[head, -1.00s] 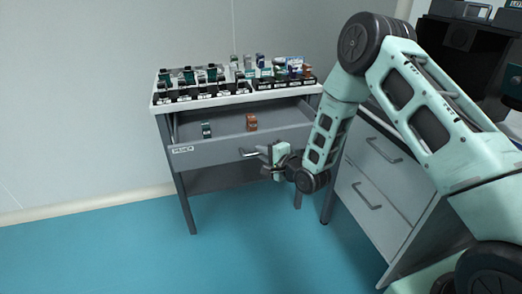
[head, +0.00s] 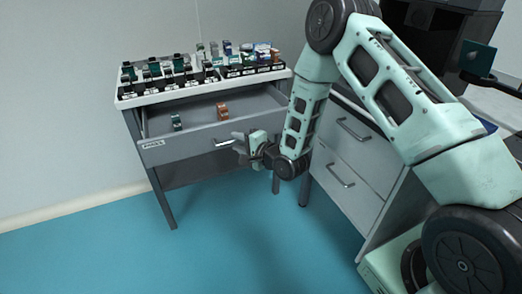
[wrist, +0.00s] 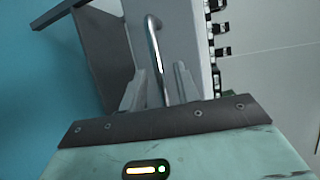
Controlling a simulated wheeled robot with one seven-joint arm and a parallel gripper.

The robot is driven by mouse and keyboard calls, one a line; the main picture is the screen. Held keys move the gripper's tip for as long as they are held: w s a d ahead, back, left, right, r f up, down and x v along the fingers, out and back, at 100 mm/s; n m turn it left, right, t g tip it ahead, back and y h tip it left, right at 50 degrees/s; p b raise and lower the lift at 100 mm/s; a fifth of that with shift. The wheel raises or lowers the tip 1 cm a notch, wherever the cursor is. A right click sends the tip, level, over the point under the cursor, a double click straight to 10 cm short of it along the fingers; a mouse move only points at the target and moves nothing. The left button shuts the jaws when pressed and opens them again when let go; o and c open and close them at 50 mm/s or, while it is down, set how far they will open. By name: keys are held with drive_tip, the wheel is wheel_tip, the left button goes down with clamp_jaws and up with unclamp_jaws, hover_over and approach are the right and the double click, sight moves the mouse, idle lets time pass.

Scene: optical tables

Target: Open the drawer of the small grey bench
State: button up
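The small grey bench (head: 162,97) stands against the wall with its drawer (head: 185,145) pulled well out. Two small items, one dark teal (head: 177,122) and one orange-brown (head: 222,111), sit inside the drawer. My gripper (head: 238,144) is at the right part of the drawer's bar handle (head: 221,142). In the wrist view the handle (wrist: 155,50) runs between my two fingers (wrist: 159,75), which stand apart with a visible gap on each side. My gripper is open around the handle and partly hides it in the head view.
Several small labelled mounts (head: 180,75) stand in rows on the bench top. A grey cabinet (head: 345,170) with two handled drawers stands close on the right, behind my arm. The blue floor (head: 200,255) in front is clear.

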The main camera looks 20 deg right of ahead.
drive_tip(key=v, duration=1.5)
drive_tip(key=shift+s+r, duration=0.2)
drive_tip(key=shift+s, duration=0.15)
drive_tip(key=shift+d, duration=0.15)
drive_tip(key=s+a+r+n+g+h, duration=0.1)
drive_tip(key=s+a+r+n+g, duration=0.2)
drive_tip(key=a+n+g, duration=0.65)
drive_tip(key=s+a+r+n+g+h, duration=0.2)
drive_tip(key=s+r+n, duration=0.35)
drive_tip(key=s, duration=0.55)
drive_tip(key=s+a+r+n+g+h, duration=0.2)
drive_tip(key=s+r+n+g, duration=0.3)
drive_tip(key=s, duration=0.6)
wheel_tip(320, 180, up, 14)
drive_tip(key=n+t+p, duration=0.1)
drive_tip(key=p, duration=1.2)
drive_tip(key=shift+s+f+n+t+h+p, duration=0.15)
drive_tip(key=shift+s+n+t+h+p, duration=0.15)
drive_tip(key=shift+s+n+t+p, duration=0.1)
